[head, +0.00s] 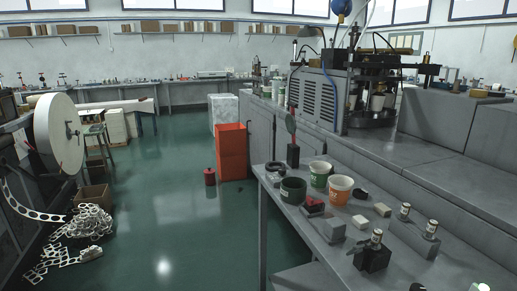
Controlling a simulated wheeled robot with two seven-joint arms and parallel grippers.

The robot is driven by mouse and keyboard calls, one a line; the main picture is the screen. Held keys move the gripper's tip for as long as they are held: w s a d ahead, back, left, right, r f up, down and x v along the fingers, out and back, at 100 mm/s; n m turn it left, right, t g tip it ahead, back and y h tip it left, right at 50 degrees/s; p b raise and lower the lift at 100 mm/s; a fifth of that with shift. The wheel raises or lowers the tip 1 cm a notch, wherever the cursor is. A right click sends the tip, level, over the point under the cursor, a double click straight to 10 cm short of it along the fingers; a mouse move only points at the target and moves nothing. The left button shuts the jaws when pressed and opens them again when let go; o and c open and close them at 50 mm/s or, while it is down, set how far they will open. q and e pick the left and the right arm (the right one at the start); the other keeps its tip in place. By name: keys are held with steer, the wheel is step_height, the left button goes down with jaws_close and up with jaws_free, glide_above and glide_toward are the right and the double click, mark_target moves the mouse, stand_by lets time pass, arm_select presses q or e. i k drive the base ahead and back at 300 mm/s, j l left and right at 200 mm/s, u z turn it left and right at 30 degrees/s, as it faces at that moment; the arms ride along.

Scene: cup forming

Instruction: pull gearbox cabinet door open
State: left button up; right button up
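The forming machine (372,104) stands at the right on a long grey cabinet base. The base's side facing the aisle has flat grey door-like panels (262,139), and they look shut. I cannot tell which one is the gearbox cabinet door, and no handle is clear at this distance. The side table and the things on it hide part of the base. A grey louvred housing (312,98) sits on top of the base. Neither of my grippers can be made out in the head view.
A grey side table (322,258) with paper cups (340,188), small blocks and tools stands in front of the base. Paper scrap (88,221) lies at left. The green floor (165,225) between is open.

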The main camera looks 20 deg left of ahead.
mark_target(262, 134)
steer(key=i+j+u, duration=1)
steer(key=i, duration=0.5)
steer(key=i+u, duration=0.35)
steer(key=i, duration=3)
